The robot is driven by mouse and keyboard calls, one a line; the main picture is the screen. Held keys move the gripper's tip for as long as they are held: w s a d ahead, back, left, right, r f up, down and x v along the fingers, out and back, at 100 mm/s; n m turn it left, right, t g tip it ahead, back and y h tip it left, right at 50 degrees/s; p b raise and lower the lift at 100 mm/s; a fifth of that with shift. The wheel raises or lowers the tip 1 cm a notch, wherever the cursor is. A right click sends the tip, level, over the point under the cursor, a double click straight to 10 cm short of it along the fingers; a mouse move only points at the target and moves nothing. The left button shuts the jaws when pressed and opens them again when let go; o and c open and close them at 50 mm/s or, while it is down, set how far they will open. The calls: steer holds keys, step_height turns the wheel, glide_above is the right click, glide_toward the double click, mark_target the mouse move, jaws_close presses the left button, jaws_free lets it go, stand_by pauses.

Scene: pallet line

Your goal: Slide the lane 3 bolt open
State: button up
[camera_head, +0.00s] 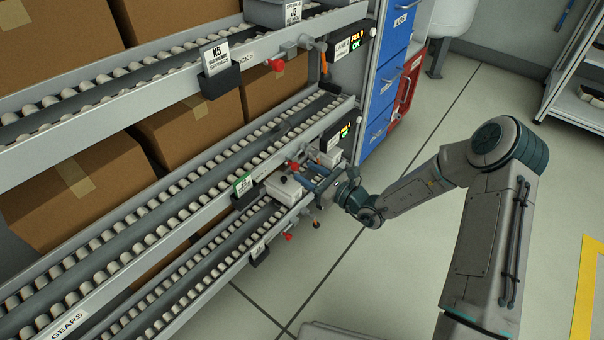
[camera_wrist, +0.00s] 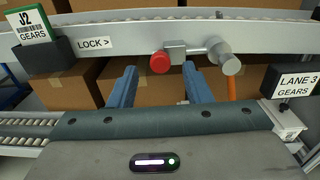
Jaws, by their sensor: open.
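The lane 3 bolt sits on the grey rail in the wrist view, with a red knob (camera_wrist: 160,63), a small metal block (camera_wrist: 175,48) and a round grey end piece (camera_wrist: 230,63) to the right. A "LOCK >" label (camera_wrist: 94,43) is left of the knob. The red knob also shows in the head view (camera_head: 294,166). My gripper (camera_wrist: 160,78) is open, its two blue fingers on either side of and just below the knob in the wrist picture. I cannot tell whether they touch it. In the head view my gripper (camera_head: 309,180) is at the rail's end.
A "LANE 3 GEARS" sign (camera_wrist: 295,84) is at the right, with an orange handle (camera_wrist: 231,89) beside it. A green J2 gears card (camera_wrist: 28,24) is at the left. Another red knob (camera_head: 276,65) is on the rail above. Open floor (camera_head: 390,270) lies to the right.

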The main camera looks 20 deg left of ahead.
steer(key=shift+x, duration=1.35)
